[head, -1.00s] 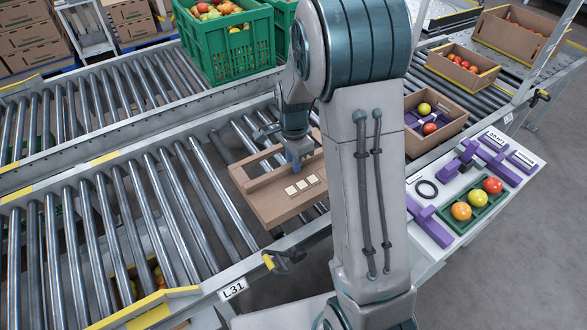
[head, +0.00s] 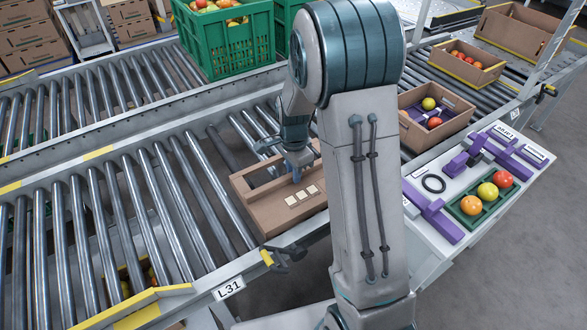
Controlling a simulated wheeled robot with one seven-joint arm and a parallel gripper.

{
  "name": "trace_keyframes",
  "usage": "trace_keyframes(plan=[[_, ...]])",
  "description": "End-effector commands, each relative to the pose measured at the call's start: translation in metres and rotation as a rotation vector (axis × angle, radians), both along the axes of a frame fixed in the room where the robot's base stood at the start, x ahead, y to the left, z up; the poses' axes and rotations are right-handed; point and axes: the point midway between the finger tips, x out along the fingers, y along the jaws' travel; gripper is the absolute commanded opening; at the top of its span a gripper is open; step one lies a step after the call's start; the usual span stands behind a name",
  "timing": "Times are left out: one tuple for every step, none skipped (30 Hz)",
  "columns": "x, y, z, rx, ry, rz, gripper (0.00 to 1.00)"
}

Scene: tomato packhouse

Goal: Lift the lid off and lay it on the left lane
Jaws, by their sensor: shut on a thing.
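The lid (head: 275,214) is a brown cardboard piece with a raised crossbar and several small cream labels on its top. It shows in the head view over the near roller conveyor, left of my arm column. My gripper (head: 297,172) points down at the lid and is shut on it; the fingertips are partly hidden. The lid looks about level. I cannot tell whether its underside touches the rollers. The left lane (head: 130,215) is a run of bare metal rollers. An open cardboard box (head: 455,130) with tomatoes and a purple insert stands right of my arm.
A green crate (head: 228,55) of tomatoes stands on the back conveyor. A white side table (head: 425,170) holds purple fixtures, a black ring (head: 433,184) and a green tray of tomatoes (head: 466,216). A yellow-tipped black clamp (head: 275,258) sits at the conveyor's near edge, close to the lid.

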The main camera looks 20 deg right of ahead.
Motion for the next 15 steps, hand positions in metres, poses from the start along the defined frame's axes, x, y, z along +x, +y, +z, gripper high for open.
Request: trace_keyframes(plan=[[0.0000, 0.0000, -0.0037, 0.000, 0.000, 0.000, 0.00], [-0.0001, 0.0000, -0.0043, 0.000, 0.000, 0.000, 0.00], [-0.0001, 0.0000, -0.0049, 0.000, 0.000, 0.000, 0.00], [-0.0001, 0.0000, -0.0050, 0.000, 0.000, 0.000, 0.00], [-0.0001, 0.0000, -0.0050, 0.000, 0.000, 0.000, 0.00], [0.0000, 0.0000, -0.0048, 0.000, 0.000, 0.000, 0.00], [-0.0001, 0.0000, -0.0047, 0.000, 0.000, 0.000, 0.00], [0.0000, 0.0000, -0.0046, 0.000, 0.000, 0.000, 0.00], [-0.0001, 0.0000, -0.0045, 0.000, 0.000, 0.000, 0.00], [0.0000, 0.0000, -0.0045, 0.000, 0.000, 0.000, 0.00], [0.0000, 0.0000, -0.0045, 0.000, 0.000, 0.000, 0.20], [-0.0001, 0.0000, -0.0045, 0.000, 0.000, 0.000, 0.31], [-0.0001, 0.0000, -0.0045, 0.000, 0.000, 0.000, 0.40], [-0.0001, 0.0000, -0.0045, 0.000, 0.000, 0.000, 0.43], [0.0000, 0.0000, -0.0045, 0.000, 0.000, 0.000, 0.43]])
